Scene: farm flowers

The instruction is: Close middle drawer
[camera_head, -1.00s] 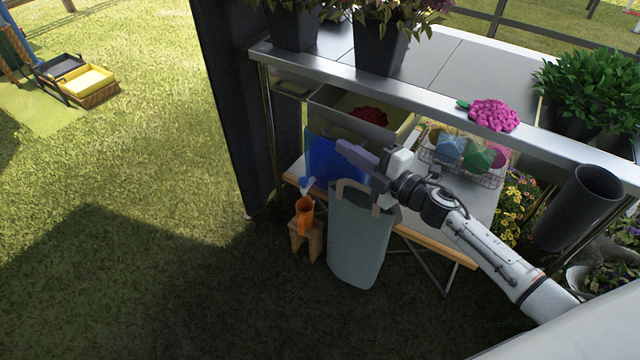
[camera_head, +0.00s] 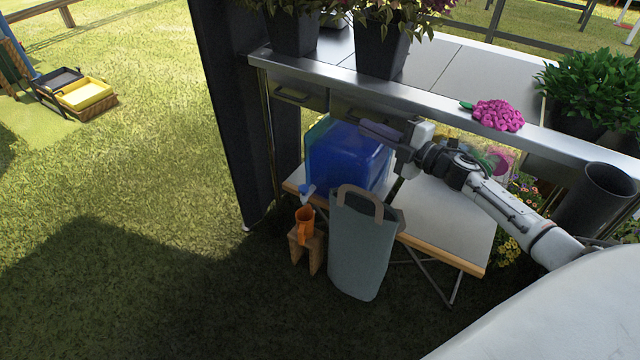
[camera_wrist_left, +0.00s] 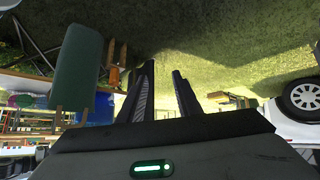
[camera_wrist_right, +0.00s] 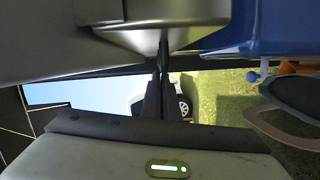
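The middle drawer (camera_head: 345,107) is under the metal counter; its front now sits about in line with the left drawer front (camera_head: 300,97). Whether a small gap remains cannot be told, as my right gripper (camera_head: 378,131) covers part of it. That gripper's fingers are together and empty, at or very near the drawer front; contact is not clear. In the right wrist view the fingers (camera_wrist_right: 161,85) point toward a metallic surface. My left gripper (camera_wrist_left: 166,88) shows only in its wrist view, open and empty, over grass, away from the drawers.
A blue water container (camera_head: 345,160) stands on the low table (camera_head: 450,225) below the drawers.

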